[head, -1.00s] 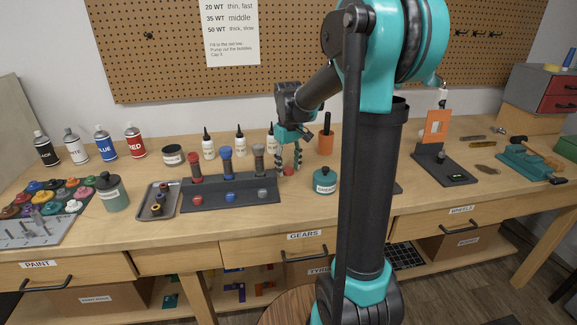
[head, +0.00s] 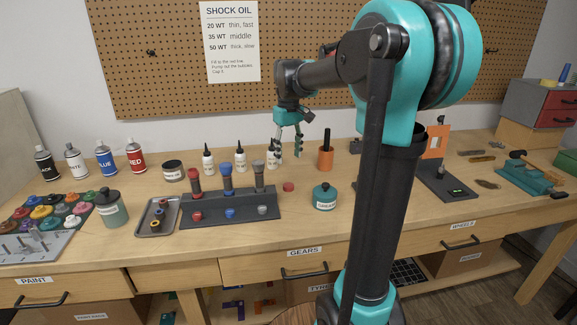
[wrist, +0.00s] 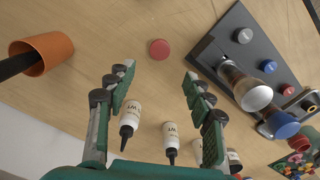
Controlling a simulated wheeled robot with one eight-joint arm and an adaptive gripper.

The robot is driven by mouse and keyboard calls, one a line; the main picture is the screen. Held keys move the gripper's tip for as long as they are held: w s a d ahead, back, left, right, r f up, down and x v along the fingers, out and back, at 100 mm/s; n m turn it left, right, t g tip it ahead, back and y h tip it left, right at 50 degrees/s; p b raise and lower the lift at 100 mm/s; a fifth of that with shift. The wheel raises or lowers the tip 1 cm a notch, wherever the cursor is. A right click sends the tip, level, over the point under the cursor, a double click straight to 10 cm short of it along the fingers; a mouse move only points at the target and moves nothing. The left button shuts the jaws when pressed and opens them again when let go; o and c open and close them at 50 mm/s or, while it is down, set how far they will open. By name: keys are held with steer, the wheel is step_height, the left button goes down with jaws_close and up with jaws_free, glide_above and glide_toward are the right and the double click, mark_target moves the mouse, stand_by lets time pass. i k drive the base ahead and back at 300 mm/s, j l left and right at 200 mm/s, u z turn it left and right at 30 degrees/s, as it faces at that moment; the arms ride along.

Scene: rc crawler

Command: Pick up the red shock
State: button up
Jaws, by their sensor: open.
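The red shock (head: 196,182) stands upright at the left end of a dark rack (head: 232,211), beside a blue shock (head: 227,178) and a grey shock (head: 259,176). In the wrist view the red shock (wrist: 300,144) is at the right edge, mostly hidden behind the blue one. My gripper (head: 289,155) is open and empty. It hangs above the bench, to the right of and higher than the shocks. In the wrist view its fingers (wrist: 157,75) are apart, with nothing between the tips but bench.
A small red disc (head: 288,187) lies right of the rack, near a teal grease jar (head: 325,198). White oil bottles (head: 240,157) stand behind the rack. An orange cup (head: 326,158) is to the right. A metal tray (head: 158,217) lies left of the rack.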

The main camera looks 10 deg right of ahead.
mark_target(193, 174)
steer(key=k, duration=1)
